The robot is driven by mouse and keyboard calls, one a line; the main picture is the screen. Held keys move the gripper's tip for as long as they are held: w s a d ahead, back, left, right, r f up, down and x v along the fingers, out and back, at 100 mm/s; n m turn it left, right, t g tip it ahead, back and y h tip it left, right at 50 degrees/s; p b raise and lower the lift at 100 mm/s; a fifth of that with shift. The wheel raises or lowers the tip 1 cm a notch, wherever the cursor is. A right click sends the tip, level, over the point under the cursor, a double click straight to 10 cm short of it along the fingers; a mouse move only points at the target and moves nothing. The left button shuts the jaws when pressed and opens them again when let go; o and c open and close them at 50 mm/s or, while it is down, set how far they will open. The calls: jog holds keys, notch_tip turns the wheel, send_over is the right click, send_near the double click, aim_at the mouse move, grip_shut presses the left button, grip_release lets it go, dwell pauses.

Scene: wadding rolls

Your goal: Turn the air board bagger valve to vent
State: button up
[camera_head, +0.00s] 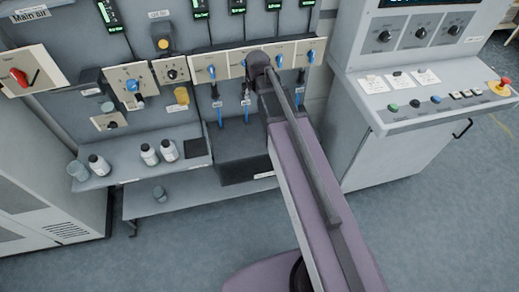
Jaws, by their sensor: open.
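A row of beige valve plates runs along the grey wall board. Blue valve handles show at the left (211,72) and right (311,56) of this row, with blue hoses (220,117) hanging below. The labels are too small to tell which valve is the bagger one. My gripper (262,62) is the dark shape at the far end of my arm, in front of the middle of the row. It covers part of the plates there. Its fingers are small and hard to make out, and I see nothing held. I cannot tell whether it touches a handle.
A red-handled main air switch (18,77) and a plate with a blue knob (132,85) are at the left. Several bottles (149,154) stand on a shelf (117,174) below. A control console (366,120) with buttons stands close on the right. The floor in front is clear.

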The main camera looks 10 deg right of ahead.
jog(key=s+f+b, duration=0.4)
jog(key=f+b, duration=0.6)
jog(key=s+f+g+b, duration=0.1)
jog(key=s+f+b, duration=0.3)
jog(key=f+b, duration=0.6)
jog(key=shift+f+g, duration=0.3)
jog(key=shift+f, duration=0.2)
jog(key=shift+s, duration=0.2)
jog(key=s+g, duration=0.1)
jog(key=s, duration=0.7)
jog(key=shift+s+g, duration=0.3)
jog(key=shift+s, duration=0.05)
